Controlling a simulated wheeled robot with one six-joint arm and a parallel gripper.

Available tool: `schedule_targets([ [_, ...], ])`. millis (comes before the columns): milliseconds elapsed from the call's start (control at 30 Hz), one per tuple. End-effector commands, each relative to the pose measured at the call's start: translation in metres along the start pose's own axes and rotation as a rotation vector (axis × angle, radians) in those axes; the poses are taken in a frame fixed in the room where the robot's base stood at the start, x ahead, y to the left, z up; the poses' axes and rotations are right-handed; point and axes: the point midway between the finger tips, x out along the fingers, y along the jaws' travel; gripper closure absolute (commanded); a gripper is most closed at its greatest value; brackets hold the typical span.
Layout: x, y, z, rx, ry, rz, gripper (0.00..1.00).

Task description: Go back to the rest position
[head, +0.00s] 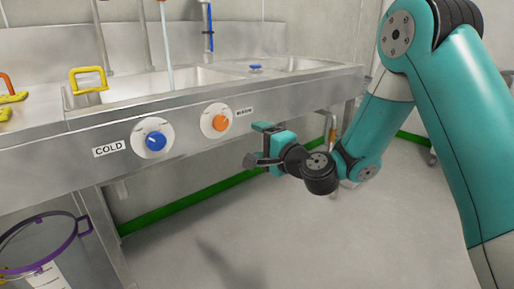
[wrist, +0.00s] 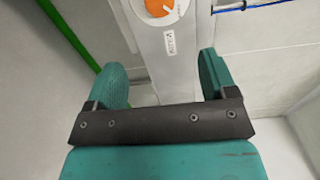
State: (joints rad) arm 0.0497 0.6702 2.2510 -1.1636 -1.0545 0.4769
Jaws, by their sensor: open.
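My gripper (head: 256,144) is in front of the steel sink's front panel, just below and right of the orange warm knob (head: 216,122). In the wrist view my gripper (wrist: 162,80) shows two teal fingers spread apart with nothing between them. The orange knob (wrist: 158,8) sits beyond them at the top edge, with its label just below it. The blue cold knob (head: 155,141) is further left on the same panel, beside a COLD label. In the head view the gap between gripper and panel is hard to judge.
The steel sink (head: 285,95) runs along the wall with a water stream (head: 166,45) falling into its basin. A yellow-handled item (head: 88,78) stands at its left. A purple-rimmed bin (head: 45,245) is on the floor at lower left. The grey floor (head: 270,240) below my arm is clear.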

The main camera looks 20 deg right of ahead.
Motion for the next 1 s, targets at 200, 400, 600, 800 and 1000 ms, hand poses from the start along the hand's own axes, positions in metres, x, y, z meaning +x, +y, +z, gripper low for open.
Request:
schedule_targets([
  [200,0.001,0.000,0.012,-0.002,-0.020,0.000,0.22],
  [400,0.003,0.000,0.017,-0.001,-0.028,0.000,0.22],
  [600,-0.004,-0.014,0.049,-0.110,-0.156,0.036,0.22],
  [800,-0.060,-0.030,0.133,-0.495,-0.561,0.196,0.22],
  [1000,-0.156,-0.020,0.171,-0.875,-0.934,0.415,0.22],
])
